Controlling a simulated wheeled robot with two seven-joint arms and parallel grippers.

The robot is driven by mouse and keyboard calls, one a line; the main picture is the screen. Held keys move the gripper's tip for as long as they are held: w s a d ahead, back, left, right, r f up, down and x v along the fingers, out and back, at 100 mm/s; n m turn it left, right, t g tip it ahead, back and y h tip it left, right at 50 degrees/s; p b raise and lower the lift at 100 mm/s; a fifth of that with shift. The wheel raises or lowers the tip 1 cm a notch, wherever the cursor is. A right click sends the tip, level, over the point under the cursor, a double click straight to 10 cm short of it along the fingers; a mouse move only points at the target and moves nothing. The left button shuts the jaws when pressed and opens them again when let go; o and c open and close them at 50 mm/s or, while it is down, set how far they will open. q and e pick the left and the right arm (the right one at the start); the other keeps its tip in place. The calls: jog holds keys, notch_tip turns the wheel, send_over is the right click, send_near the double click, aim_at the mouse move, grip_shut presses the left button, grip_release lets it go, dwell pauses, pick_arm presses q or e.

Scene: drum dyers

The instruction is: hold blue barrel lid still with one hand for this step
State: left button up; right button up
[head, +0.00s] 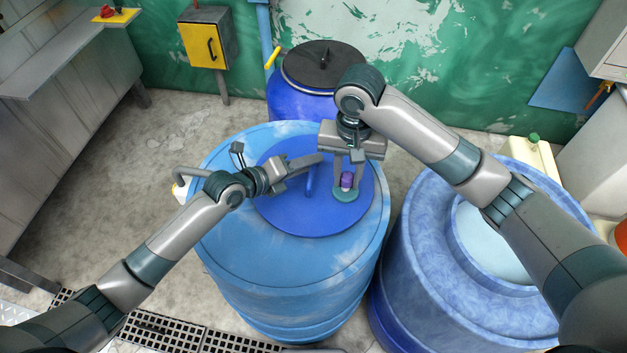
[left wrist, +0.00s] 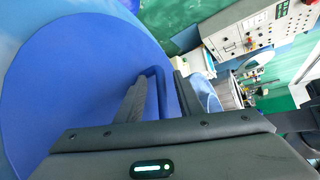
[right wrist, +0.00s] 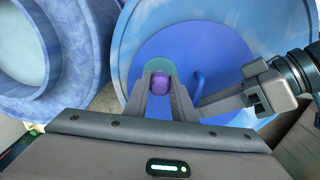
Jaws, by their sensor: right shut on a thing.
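The blue barrel lid (head: 285,215) lies flat on top of the light blue barrel (head: 285,275). A blue bar handle (head: 309,182) stands on the lid, and it also shows in the left wrist view (left wrist: 158,80). My left gripper (head: 318,160) is at this handle, its fingers apart with the handle between them. My right gripper (head: 347,180) points down at the lid's right part. It is shut on a purple knob (right wrist: 160,83) with a teal round base (right wrist: 158,66). The base is at the lid surface; whether it touches is hard to tell.
A dark blue drum with a black lid (head: 322,66) stands behind the barrel. A mottled blue tub (head: 420,250) stands close on the right, below my right arm. A yellow box (head: 203,45) is at the back left. The concrete floor (head: 100,200) at left is clear.

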pick_arm(q)
jog(key=v, duration=1.1)
jog(key=shift+s+a+r, duration=0.1)
jog(key=shift+s+a, duration=0.2)
jog(key=shift+a, duration=0.1)
pick_arm(e)
jog(key=shift+s+a, duration=0.1)
jog(key=shift+a, duration=0.05)
